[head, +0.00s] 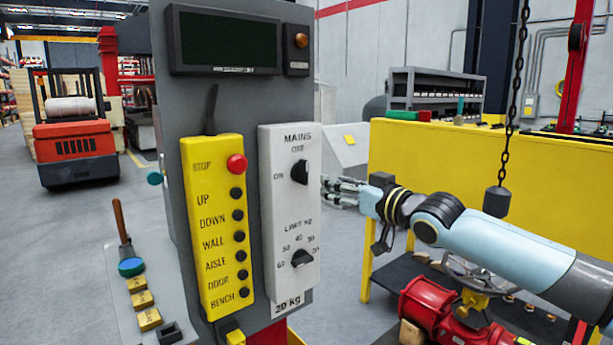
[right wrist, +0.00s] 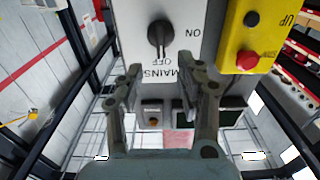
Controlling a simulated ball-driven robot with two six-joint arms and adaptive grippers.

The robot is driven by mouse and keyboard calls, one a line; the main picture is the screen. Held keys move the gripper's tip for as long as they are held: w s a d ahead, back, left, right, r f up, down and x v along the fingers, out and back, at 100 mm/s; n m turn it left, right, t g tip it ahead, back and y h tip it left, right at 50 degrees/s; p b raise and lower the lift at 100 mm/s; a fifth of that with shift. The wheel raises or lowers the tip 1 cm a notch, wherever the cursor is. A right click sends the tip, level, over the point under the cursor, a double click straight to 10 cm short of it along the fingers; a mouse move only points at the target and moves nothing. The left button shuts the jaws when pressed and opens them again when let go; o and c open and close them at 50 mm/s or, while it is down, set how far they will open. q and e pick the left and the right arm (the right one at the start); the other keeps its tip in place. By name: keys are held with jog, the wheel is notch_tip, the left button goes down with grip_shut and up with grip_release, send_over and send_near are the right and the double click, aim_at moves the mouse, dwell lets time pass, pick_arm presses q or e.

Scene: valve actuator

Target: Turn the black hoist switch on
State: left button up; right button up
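The black hoist switch (head: 299,172) is the upper knob on a white panel (head: 283,222), under the words MAINS and OFF, with ON at its left. In the right wrist view the switch (right wrist: 160,36) shows with its narrow end toward OFF. My right gripper (head: 328,188) is just right of the panel in the head view. In the right wrist view the gripper (right wrist: 158,70) is open and empty, its two fingers spread on either side of the switch's line, apart from it. My left gripper is not in view.
A dark display (head: 226,43) is above. A yellow bench wall (head: 450,165) stands behind my right arm.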

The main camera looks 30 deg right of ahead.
aim_at(307, 174)
jog(key=w+b, duration=0.1)
jog(key=w, duration=0.2)
jog(key=w+b, duration=0.1)
jog(key=w, duration=0.1)
jog(key=w+b, duration=0.2)
jog(key=w, duration=0.1)
jog(key=shift+w+a+f, duration=0.1)
jog(key=shift+w+a, duration=0.2)
jog(key=shift+a, duration=0.05)
jog(key=shift+w, duration=0.5)
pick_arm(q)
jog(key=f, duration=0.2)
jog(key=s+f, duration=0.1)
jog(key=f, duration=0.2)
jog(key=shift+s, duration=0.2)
pick_arm(e)
grip_shut()
